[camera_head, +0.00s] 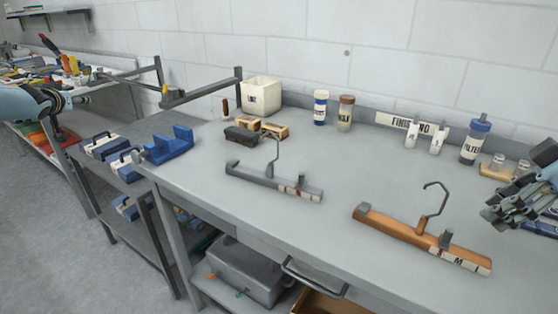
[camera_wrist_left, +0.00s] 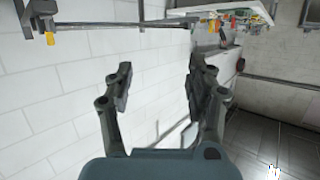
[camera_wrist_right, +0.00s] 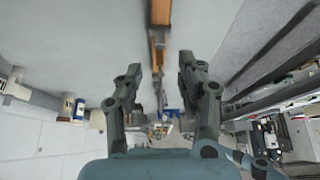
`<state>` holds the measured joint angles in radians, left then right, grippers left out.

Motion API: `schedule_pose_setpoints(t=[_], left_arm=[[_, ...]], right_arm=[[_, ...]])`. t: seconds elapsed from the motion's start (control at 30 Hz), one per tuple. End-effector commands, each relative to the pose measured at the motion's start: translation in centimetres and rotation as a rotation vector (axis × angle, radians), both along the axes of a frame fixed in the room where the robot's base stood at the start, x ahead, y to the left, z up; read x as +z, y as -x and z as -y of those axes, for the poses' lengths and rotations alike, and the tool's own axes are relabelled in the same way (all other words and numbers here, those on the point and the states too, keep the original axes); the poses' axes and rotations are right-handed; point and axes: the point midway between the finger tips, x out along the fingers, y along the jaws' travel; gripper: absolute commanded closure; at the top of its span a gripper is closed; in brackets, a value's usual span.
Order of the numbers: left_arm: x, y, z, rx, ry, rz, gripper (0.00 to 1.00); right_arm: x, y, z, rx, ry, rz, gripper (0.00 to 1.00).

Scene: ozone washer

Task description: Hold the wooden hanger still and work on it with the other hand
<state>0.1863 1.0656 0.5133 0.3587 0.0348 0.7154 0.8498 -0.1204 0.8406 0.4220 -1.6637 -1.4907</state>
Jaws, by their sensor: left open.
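The wooden hanger (camera_head: 400,228) lies on the grey bench at the front right, its metal hook upward, with a white lettered label at its right end. It also shows at the top of the right wrist view (camera_wrist_right: 160,14). My right gripper (camera_head: 510,212) is at the right edge, right of the hanger and apart from it. In the right wrist view its fingers (camera_wrist_right: 159,78) are spread with nothing held. My left gripper (camera_wrist_left: 160,72) is open and empty in its wrist view, facing the wall. Its arm is at the far left of the head view, away from the hanger.
A grey hanger (camera_head: 273,183) lies left of the wooden one on the bench (camera_head: 345,185). Blue blocks (camera_head: 168,145) sit on a lower side table.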

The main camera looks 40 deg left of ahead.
Motion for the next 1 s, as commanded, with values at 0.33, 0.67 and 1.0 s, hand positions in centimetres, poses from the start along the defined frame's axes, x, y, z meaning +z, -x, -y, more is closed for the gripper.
schedule_pose_setpoints(t=[0.33,0.67,1.0], left_arm=[[7.6,-5.3,-0.7,0.013,-0.049,0.047,0.44],[-2.8,-15.7,11.3,-0.205,-0.037,-0.284,0.44],[-8.6,-27.2,29.6,-0.591,-0.116,-0.592,0.44]], right_arm=[[0.0,0.0,0.0,0.000,0.000,0.000,0.62],[0.0,0.0,0.0,0.000,0.000,0.000,0.62],[0.0,0.0,0.0,0.000,0.000,0.000,0.62]])
